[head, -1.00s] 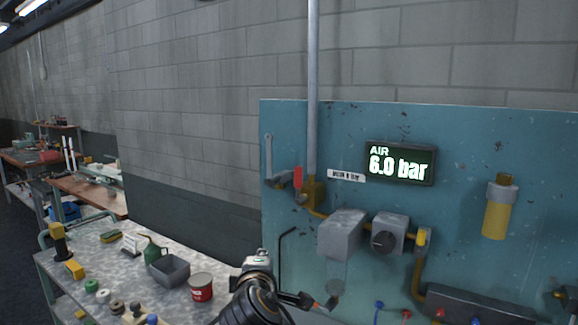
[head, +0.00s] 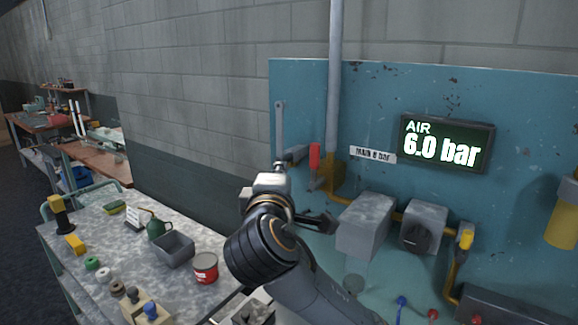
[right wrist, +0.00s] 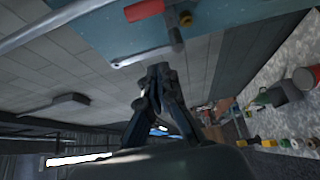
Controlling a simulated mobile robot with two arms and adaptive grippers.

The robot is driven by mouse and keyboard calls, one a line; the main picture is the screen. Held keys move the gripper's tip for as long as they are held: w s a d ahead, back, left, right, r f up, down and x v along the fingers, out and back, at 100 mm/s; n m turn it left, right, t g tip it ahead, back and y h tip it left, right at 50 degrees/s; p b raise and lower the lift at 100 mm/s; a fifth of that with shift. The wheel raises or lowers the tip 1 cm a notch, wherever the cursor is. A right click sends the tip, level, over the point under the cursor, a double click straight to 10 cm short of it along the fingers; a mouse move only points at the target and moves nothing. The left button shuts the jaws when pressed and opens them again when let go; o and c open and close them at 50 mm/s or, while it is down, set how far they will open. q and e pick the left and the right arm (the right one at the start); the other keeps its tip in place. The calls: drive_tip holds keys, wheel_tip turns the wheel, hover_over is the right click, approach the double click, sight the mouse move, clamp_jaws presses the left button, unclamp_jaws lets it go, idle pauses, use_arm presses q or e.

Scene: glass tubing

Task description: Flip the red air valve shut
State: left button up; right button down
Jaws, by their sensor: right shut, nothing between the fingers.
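The red air valve's handle (head: 314,157) stands upright beside its brass body (head: 334,170) on the teal panel, at the foot of a vertical grey pipe. In the right wrist view the red handle (right wrist: 143,10) shows near the top edge, with a dark stem beside it. My right gripper (head: 326,222) is below the handle in the head view, apart from it. In the right wrist view its fingers (right wrist: 158,70) are together and empty, with a gap to the handle. My left gripper is in neither view.
The pressure display (head: 446,143) reads AIR 6.0 bar. A grey lever-like bar (head: 280,130) hangs left of the valve. Grey boxes (head: 365,226) sit on the pipe to the right. The bench (head: 95,228) at lower left holds a grey bin (head: 174,249) and a red can (head: 205,267).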

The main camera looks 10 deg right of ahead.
sight(318, 163)
use_arm(q)
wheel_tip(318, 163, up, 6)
drive_tip(key=p, duration=0.5)
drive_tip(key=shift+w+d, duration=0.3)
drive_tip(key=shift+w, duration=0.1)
use_arm(e)
drive_tip(key=w+d, duration=0.5)
drive_tip(key=w, duration=0.1)
drive_tip(key=shift+d, duration=0.35)
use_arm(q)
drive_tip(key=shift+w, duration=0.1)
use_arm(e)
drive_tip(key=shift+a, duration=0.1)
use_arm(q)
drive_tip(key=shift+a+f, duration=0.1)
